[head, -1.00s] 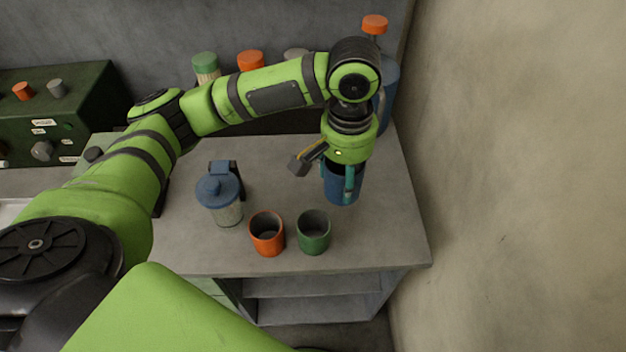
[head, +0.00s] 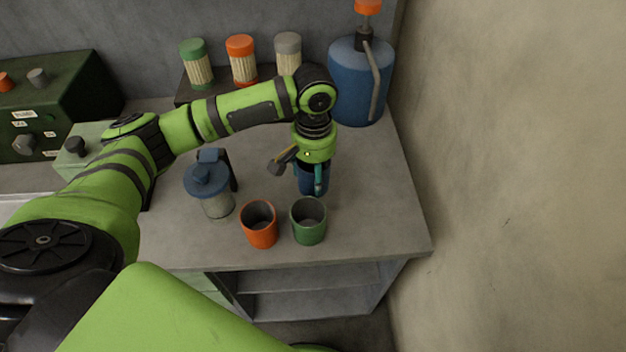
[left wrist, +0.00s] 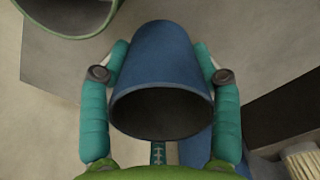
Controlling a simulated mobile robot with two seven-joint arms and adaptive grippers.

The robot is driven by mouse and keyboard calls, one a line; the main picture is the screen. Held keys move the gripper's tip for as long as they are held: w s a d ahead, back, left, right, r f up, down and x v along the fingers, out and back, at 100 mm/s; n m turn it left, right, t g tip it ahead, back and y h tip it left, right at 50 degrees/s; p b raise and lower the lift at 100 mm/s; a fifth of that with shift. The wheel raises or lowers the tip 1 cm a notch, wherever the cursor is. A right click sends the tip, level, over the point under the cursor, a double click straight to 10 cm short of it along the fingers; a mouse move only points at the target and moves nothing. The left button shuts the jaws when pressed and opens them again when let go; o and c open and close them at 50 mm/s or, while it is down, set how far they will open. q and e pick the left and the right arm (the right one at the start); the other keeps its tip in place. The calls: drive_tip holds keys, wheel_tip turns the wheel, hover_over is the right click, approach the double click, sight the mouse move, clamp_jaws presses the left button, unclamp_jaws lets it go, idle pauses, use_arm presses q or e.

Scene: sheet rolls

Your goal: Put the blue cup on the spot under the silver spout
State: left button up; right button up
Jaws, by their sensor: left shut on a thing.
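My left gripper (head: 308,176) is shut on the blue cup (head: 313,184), with a teal finger on each side. In the left wrist view the cup (left wrist: 160,70) sits between both fingers, its open dark mouth toward the camera. In the head view the gripper and wrist hide much of the cup. The cup is over the counter behind the green cup; I cannot tell its height clearly. A grey curved spout (head: 375,85) comes off the blue tank (head: 345,80) at the back right. I see no marked spot under it. My right gripper is not in view.
An orange cup (head: 261,232) and a green cup (head: 309,228) stand near the front edge. A blue-lidded jar (head: 212,190) stands left of them. Several capped canisters (head: 242,62) line the back. A green box with knobs (head: 55,95) stands left. The counter's right side (head: 380,190) is clear.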

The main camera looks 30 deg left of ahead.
sight(313, 184)
use_arm(q)
drive_tip(key=shift+a+f, duration=0.1)
drive_tip(key=shift+f, duration=1.95)
drive_tip(key=o, duration=1.4)
drive_tip(key=shift+f+p, duration=0.15)
drive_tip(key=shift+p, duration=0.15)
drive_tip(key=shift+c, duration=0.2)
